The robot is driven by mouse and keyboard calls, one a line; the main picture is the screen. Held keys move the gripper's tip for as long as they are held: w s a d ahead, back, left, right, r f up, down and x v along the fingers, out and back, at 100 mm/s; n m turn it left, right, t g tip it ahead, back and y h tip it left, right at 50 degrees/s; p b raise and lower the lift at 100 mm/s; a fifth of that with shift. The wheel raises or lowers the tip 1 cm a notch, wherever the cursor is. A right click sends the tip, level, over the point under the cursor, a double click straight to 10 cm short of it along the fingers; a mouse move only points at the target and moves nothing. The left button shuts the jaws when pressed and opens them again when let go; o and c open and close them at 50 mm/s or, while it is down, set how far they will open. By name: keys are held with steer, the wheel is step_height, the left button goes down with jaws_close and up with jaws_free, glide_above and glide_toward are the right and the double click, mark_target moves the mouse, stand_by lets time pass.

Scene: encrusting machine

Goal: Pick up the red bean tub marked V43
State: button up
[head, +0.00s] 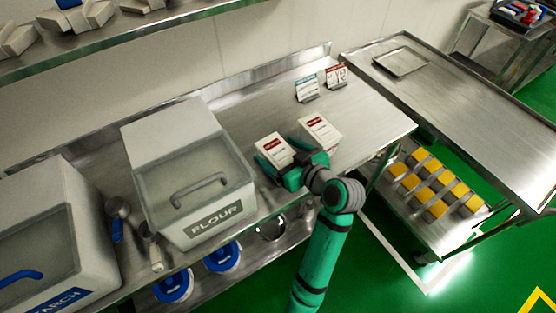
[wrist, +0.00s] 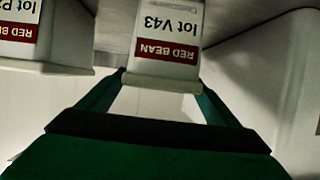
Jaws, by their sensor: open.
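The red bean tub marked V43 (wrist: 168,30) is white with a red band, and its label appears upside down in the wrist view. In the head view it is the left one of two white tubs (head: 273,149) on the steel counter, beside the flour bin. My gripper (head: 283,163) is at its near side. In the wrist view my gripper (wrist: 163,88) has its green fingers spread to either side of the tub's near edge. I cannot tell whether they touch it. The tub's far side is hidden.
A second red bean tub (head: 320,131), its lot starting with P, stands close on the right; it also shows in the wrist view (wrist: 40,40). The flour bin (head: 190,175) is close on the left. Two small signs (head: 336,77) stand behind.

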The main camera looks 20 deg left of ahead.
steer(key=shift+w+a+f, duration=0.15)
steer(key=shift+w+a, duration=0.05)
steer(key=shift+c, duration=0.3)
steer(key=c, duration=1.8)
steer(key=shift+r, duration=0.25)
